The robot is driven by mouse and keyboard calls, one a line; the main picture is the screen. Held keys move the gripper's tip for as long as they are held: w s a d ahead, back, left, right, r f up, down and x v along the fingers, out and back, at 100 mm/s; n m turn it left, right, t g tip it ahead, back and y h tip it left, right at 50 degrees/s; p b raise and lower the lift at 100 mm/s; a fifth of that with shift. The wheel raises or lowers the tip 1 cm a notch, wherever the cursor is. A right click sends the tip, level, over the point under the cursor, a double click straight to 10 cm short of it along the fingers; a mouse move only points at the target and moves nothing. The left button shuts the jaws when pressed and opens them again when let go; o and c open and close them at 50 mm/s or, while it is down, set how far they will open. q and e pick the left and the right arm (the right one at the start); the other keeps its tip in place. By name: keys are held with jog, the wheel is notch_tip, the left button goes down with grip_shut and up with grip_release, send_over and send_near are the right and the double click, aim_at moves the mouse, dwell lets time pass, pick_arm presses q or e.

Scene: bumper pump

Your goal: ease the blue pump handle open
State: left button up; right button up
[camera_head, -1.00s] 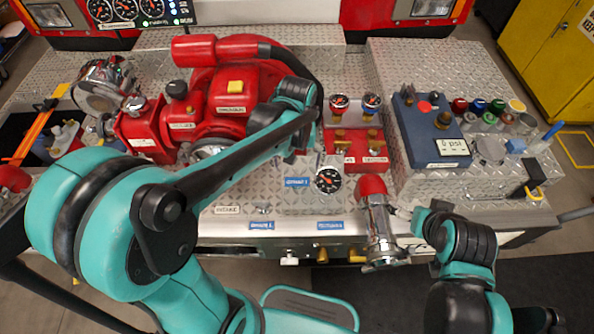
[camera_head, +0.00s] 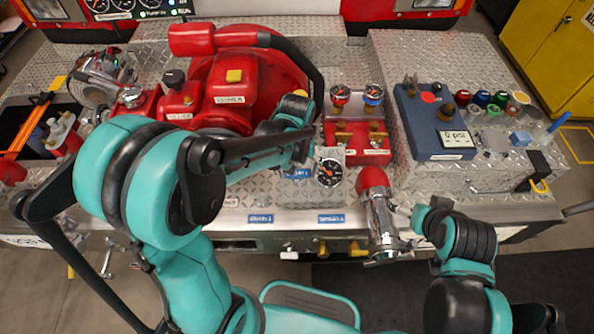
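No lever that is clearly blue shows. A blue-rimmed gauge (camera_head: 373,95) and a red-rimmed gauge (camera_head: 340,96) stand behind a red valve block (camera_head: 372,157) with brass handles (camera_head: 371,137). My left gripper (camera_head: 309,143) is at the left side of this block, near the black-faced gauge (camera_head: 330,172). Its fingers are small and seen edge-on, so their opening and any contact are unclear. My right gripper (camera_head: 399,214) is low at the right, beside the chrome outlet with a red top (camera_head: 380,217). Its fingers are too small to read.
The red pump (camera_head: 235,85) stands behind my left arm. A blue box with a display (camera_head: 430,120) and several coloured caps are on the raised right deck. Bare tread plate lies between the valve block and the blue box.

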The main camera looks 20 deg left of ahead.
pick_arm(q)
jog(key=c, duration=1.1)
jog(key=r+p, duration=0.1)
jog(key=s+r+p, duration=0.2)
jog(key=r, duration=0.1)
jog(key=shift+s+d, duration=0.1)
jog(key=shift+d, duration=0.25)
jog(key=shift+c, duration=0.2)
jog(key=o, duration=1.7)
jog(key=shift+s+r, duration=0.1)
notch_tip(320, 180, up, 12)
